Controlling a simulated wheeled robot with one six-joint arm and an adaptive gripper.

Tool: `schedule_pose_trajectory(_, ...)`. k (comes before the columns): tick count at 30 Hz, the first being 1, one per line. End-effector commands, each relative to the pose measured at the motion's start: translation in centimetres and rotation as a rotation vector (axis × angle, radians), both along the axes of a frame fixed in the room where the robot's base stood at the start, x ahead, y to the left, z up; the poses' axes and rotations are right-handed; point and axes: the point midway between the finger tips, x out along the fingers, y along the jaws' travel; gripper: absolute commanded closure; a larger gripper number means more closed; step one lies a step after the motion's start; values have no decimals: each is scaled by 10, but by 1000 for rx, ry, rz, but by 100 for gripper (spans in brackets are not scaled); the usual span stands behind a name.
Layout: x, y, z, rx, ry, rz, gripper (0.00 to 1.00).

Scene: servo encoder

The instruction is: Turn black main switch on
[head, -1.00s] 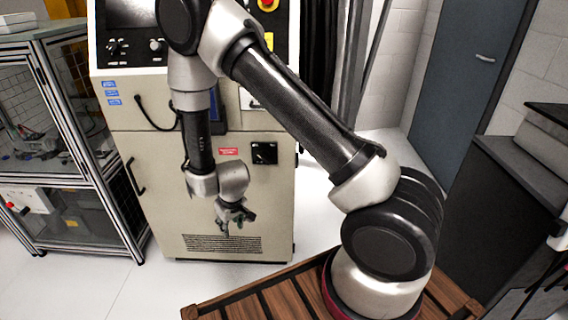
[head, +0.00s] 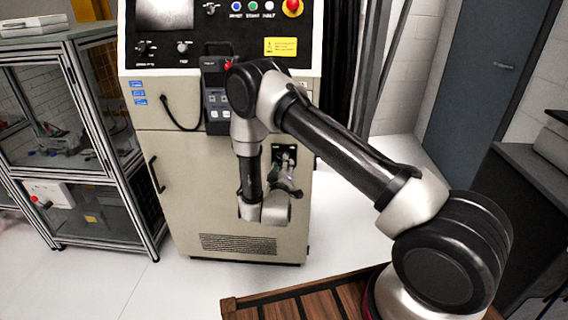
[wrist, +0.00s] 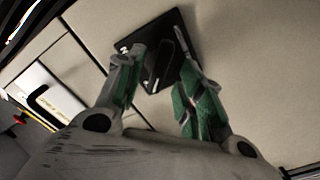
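The black main switch is a square black plate on the beige cabinet front. It shows in the head view (head: 278,150), partly covered by my gripper (head: 285,172), and in the wrist view (wrist: 150,36). A dark elongated handle (wrist: 179,42) stands on the plate. In the wrist view my gripper (wrist: 164,60) has its two green-and-grey fingers apart, with their tips over the plate. The right fingertip is close to the handle. I cannot tell whether either finger touches it. Nothing is held between the fingers.
The cabinet (head: 230,215) has an upper control panel with a red emergency knob (head: 292,7). A dark handheld pendant (head: 215,95) hangs on its front, with a looped cable to its left. A metal-framed glass case (head: 95,140) stands to the left. White floor lies in front.

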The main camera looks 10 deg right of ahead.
Motion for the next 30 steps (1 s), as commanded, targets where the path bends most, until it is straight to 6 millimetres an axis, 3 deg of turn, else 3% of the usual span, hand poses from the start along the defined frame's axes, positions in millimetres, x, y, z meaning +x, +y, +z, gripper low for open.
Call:
schedule_pose_trajectory(6,22,-7,0,1,1,0,62)
schedule_pose_trajectory(15,26,-8,-1,1,2,1,62)
schedule_pose_trajectory(21,25,-8,0,1,2,1,99)
schedule_pose_trajectory(30,25,-8,-1,14,-2,1,100)
